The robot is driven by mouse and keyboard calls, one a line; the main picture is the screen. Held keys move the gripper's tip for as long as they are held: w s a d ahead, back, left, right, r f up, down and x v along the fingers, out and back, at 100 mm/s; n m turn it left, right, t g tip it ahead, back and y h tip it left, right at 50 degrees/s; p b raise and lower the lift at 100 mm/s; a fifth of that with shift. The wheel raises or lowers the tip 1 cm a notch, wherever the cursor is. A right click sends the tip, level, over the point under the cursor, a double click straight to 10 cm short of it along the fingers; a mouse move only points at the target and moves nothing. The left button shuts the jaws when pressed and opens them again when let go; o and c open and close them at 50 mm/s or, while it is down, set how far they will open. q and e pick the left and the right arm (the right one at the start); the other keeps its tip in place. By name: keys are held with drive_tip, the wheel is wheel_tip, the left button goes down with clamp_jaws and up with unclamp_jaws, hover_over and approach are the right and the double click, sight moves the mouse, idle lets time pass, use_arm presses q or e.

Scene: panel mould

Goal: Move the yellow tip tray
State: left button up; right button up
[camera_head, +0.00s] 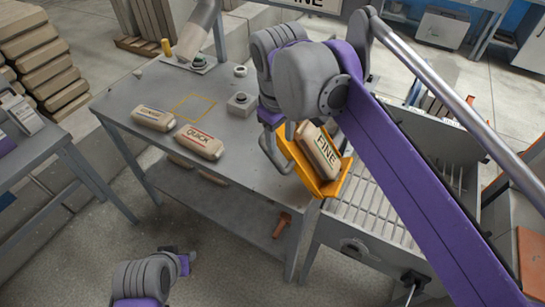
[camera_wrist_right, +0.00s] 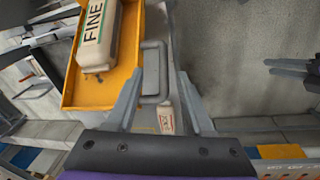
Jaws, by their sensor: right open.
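The yellow tip tray (camera_head: 301,167) is at the right end of the grey workbench, near the grated hopper, and looks tilted. A beige bag marked FINE (camera_head: 322,150) lies in it. In the right wrist view the tray (camera_wrist_right: 95,97) is at upper left with the FINE bag (camera_wrist_right: 97,38). My right gripper (camera_head: 273,150) is at the tray's left side. In the wrist view its fingers (camera_wrist_right: 163,98) are apart, with a grey handle loop (camera_wrist_right: 155,98) between them; contact cannot be told. My left gripper (camera_head: 184,262) is low at the bottom, its jaws unclear.
Bags marked QUICK (camera_head: 199,142) and another (camera_head: 153,119) lie on the workbench (camera_head: 245,168). A small grey box (camera_head: 241,103) stands behind. The grated hopper (camera_head: 365,213) is on the right, partly behind my right arm. An orange-red tool (camera_head: 282,224) lies on the lower shelf.

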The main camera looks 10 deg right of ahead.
sight(272, 161)
drive_tip(key=shift+n+g, duration=0.3)
drive_tip(key=shift+n, duration=0.4)
drive_tip(key=f, duration=0.2)
drive_tip(key=w+a+f, duration=0.1)
drive_tip(key=f, duration=0.2)
drive_tip(key=w+f+b, duration=0.1)
drive_tip(key=f, duration=0.2)
drive_tip(key=shift+w+a+f, duration=0.15)
drive_tip(key=shift+a, duration=0.1)
drive_tip(key=shift+c, duration=0.3)
clamp_jaws()
idle(0.6)
